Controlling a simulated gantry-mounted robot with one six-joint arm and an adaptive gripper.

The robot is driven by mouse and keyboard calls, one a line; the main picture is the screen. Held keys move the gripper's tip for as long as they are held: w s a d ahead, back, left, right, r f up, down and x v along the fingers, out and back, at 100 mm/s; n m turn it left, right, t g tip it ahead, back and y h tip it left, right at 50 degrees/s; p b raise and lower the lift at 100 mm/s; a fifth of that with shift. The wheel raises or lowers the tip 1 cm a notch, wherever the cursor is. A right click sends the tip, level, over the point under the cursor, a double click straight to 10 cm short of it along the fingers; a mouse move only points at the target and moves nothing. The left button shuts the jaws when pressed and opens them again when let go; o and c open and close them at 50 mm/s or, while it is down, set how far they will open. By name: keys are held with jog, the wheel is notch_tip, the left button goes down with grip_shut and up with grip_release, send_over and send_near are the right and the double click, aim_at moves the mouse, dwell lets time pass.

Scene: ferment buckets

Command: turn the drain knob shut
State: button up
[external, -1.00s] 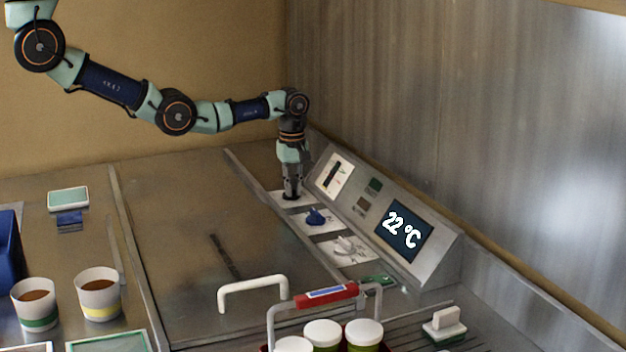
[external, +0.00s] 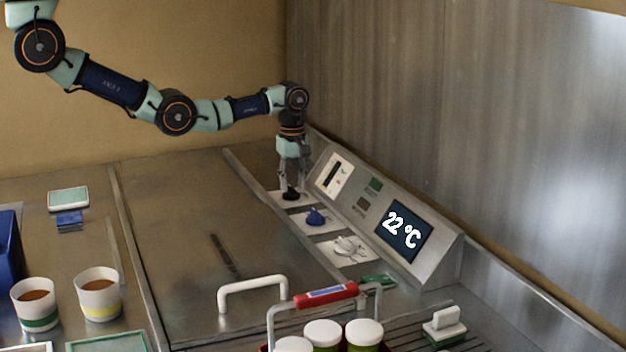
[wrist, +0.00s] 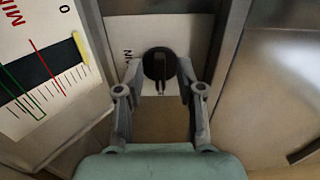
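A black knob (external: 291,193) sits on a white plate at the far end of a row of knobs; its ridge points roughly toward my gripper in the wrist view (wrist: 160,66). A blue knob (external: 315,216) and a white knob (external: 345,245) follow it nearer the camera. No readable label shows which one is the drain knob. My gripper (external: 290,184) is just above the black knob. In the wrist view my gripper (wrist: 160,84) is open, with a finger on each side of the black knob and visible gaps between.
A sloped panel with a 22 °C display (external: 404,231) rises right beside the knobs, below the metal wall. A lid with a white handle (external: 252,286) is left of the row. A red-handled carrier (external: 326,294) with white-capped jars stands in front.

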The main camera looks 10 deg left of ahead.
aim_at(293, 189)
notch_tip(293, 189, up, 11)
jog(key=shift+f, duration=0.2)
dwell(0.5)
jog(key=w+a+r+m+t+h+p, duration=0.1)
jog(key=w+a+m+t, duration=0.15)
jog(key=w+a, duration=0.55)
jog(key=w+a+r+m+t+h+p, duration=0.1)
jog(key=w+a+t+h, duration=0.3)
jog(key=a, duration=0.8)
jog(key=s+a+r+m+t+y, duration=0.1)
jog(key=a+r, duration=0.3)
jog(key=a, duration=0.4)
jog(key=s+a+r+m+t+y, duration=0.1)
jog(key=s+a+r+t+y, duration=0.1)
jog(key=a, duration=0.7)
jog(key=s+a+r+m+t+y+p, duration=0.1)
jog(key=s+a+r+t+y, duration=0.1)
jog(key=a+r, duration=0.5)
jog(key=shift+s+a+m+t, duration=0.35)
jog(key=shift+s+a+t, duration=0.35)
jog(key=shift+a, duration=0.25)
jog(key=shift+f, duration=0.1)
